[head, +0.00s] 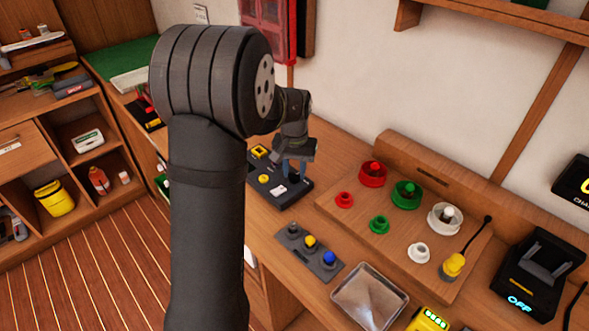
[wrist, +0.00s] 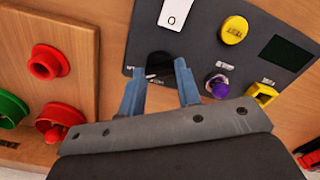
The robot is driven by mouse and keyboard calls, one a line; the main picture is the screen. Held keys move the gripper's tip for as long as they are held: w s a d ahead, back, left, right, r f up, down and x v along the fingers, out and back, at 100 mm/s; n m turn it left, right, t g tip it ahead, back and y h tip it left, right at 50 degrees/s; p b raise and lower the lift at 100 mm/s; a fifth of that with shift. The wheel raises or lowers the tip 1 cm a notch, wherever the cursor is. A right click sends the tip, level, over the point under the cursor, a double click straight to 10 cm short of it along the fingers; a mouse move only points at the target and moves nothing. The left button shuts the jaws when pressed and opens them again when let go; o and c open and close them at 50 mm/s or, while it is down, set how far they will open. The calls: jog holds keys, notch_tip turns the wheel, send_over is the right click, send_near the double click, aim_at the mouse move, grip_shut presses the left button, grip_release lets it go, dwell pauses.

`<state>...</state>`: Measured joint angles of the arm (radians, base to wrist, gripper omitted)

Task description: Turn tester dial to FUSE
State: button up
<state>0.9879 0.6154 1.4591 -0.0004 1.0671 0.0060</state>
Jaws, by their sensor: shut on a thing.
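The tester (head: 292,197) is a dark, flat box on the bench in the head view, below my gripper (head: 290,170). In the wrist view the tester panel (wrist: 205,45) carries a black dial (wrist: 160,62). My gripper (wrist: 160,72) has its blue fingers on either side of this dial, shut on it. The dial is partly hidden by the fingers, and its pointer and the small labels beside it cannot be read.
A purple-topped post (wrist: 218,86) and a yellow square part (wrist: 262,94) sit close to my right finger. A wooden board (head: 330,205) with red, green and white posts stands right of the tester.

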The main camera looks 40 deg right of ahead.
aim_at(294, 174)
jog(key=n, duration=0.5)
jog(key=shift+n, duration=0.3)
jog(key=n, duration=0.5)
jog(key=shift+n, duration=0.3)
dwell(0.3)
jog(key=o, duration=1)
notch_tip(294, 174, up, 18)
jog(key=shift+f, duration=0.25)
jog(key=shift+f, duration=0.1)
